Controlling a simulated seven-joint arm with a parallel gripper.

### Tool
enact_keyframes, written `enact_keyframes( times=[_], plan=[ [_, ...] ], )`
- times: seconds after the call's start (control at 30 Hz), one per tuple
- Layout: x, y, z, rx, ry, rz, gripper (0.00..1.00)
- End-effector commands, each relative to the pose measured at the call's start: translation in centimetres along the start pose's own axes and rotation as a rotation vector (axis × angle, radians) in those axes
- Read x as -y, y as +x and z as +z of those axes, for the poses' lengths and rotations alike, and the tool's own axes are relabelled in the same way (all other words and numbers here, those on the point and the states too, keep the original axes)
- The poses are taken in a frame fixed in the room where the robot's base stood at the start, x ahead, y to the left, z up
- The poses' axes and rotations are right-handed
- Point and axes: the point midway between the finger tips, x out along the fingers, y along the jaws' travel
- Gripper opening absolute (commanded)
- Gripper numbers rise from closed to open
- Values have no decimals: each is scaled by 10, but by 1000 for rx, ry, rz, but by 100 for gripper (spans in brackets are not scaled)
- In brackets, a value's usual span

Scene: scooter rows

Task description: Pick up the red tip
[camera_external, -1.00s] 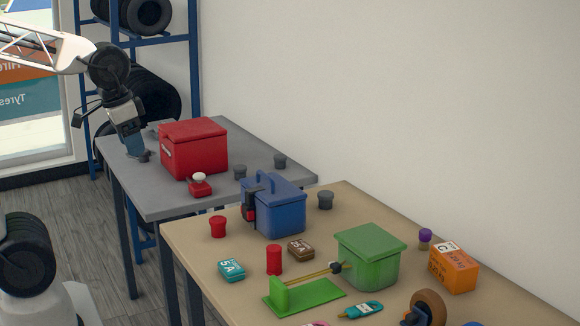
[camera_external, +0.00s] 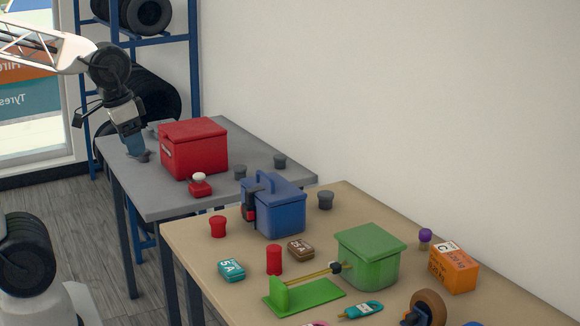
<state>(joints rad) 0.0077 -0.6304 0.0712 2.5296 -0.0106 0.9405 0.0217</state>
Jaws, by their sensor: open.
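My gripper (camera_external: 140,157) points down at the left part of the grey table, left of the red box; its fingers are small and dark here. They look open, and I see nothing held. I cannot tell which thing is the red tip, or whether it is hidden at the fingers. A small red flared cap (camera_external: 218,226) stands on the tan table near its left edge. A red cylinder (camera_external: 274,260) stands upright nearer the camera. A small red piece with a white knob (camera_external: 200,186) sits in front of the red box. All three are apart from my gripper.
The tan table (camera_external: 200,260) holds a blue toolbox (camera_external: 275,210), a green box (camera_external: 369,258) and an orange box (camera_external: 453,268).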

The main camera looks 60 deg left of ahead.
Motion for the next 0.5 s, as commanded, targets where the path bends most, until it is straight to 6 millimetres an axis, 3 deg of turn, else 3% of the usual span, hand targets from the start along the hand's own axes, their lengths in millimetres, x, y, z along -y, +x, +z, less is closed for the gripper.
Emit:
enact_keyframes(
  times=[0.27, 0.5],
  plan=[
    [2, 17, -23, 30, 59, 1, 73],
    [6, 53, -62, 77, 168, 8, 73]
  ],
)
